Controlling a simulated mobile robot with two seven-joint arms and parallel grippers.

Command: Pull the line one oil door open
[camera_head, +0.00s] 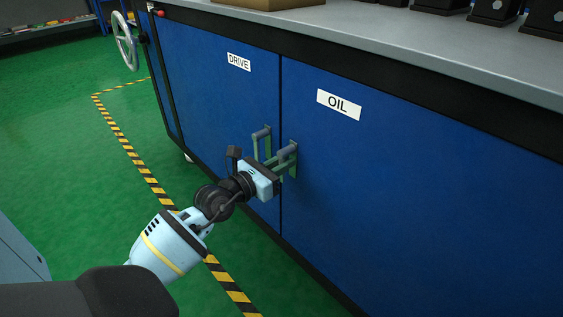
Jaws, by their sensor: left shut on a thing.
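The blue oil door (400,180) carries a white OIL label (339,104) and fills the right of the cabinet front. It looks flush with the cabinet, with no clear gap at its left edge. Its grey bar handle (288,150) is near that left edge. My left gripper (284,172) comes in from the lower left and is shut on the oil door handle. The fingers partly hide the handle's lower part. My right gripper is not in view.
The blue drive door (215,100) is just left, with its own handle (261,138) close beside my gripper. A grey worktop (400,45) overhangs the doors. A handwheel (124,40) is at the upper left. Green floor (65,150) with yellow-black tape (150,180) is clear in front.

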